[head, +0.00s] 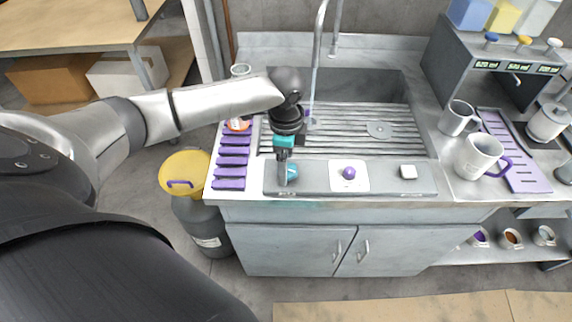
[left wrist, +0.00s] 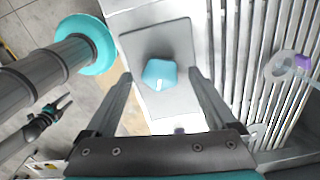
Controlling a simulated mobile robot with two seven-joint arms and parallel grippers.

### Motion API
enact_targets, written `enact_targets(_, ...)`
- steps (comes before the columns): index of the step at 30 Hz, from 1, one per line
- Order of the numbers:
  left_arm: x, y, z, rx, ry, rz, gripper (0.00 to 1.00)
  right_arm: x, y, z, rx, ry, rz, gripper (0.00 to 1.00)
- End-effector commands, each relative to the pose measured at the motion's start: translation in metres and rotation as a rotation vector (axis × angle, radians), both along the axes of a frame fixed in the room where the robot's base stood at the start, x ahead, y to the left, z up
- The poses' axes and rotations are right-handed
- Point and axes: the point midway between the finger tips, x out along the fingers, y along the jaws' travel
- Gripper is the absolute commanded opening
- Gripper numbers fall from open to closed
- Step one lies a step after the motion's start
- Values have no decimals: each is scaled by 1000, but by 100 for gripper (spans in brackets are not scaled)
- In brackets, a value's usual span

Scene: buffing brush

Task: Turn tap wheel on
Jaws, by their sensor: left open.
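A teal knob (head: 292,170) sits on the left end of the grey front panel (head: 310,177) of the sink. In the left wrist view the teal knob (left wrist: 160,73) looks roughly five-sided with a pale mark. My left gripper (head: 284,182) points down over it, partly hiding it in the head view. In the left wrist view the left gripper (left wrist: 160,74) is open, with one finger on each side of the knob and gaps showing. Contact is not visible. A purple knob (head: 349,173) on a white plate is further right.
Purple bars (head: 233,160) lie left of the ribbed basin (head: 350,142). White mugs (head: 483,155) and a purple tray (head: 525,165) stand right. A yellow-lidded bin (head: 184,172) is on the floor at left.

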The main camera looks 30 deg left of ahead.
Motion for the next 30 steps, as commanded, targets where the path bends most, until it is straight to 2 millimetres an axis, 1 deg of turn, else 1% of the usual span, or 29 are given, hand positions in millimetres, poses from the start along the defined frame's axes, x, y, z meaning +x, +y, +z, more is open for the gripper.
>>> enact_targets(1,0,0,-5,0,1,0,90,0,0,-1,0,0,0,50)
enact_targets(4,0,0,-10,1,0,-1,90,0,0,-2,0,0,0,50)
enact_targets(13,0,0,-11,1,-1,0,89,0,0,-2,0,0,0,50)
enact_targets(30,0,0,-11,0,0,0,25,0,0,-2,0,0,0,50)
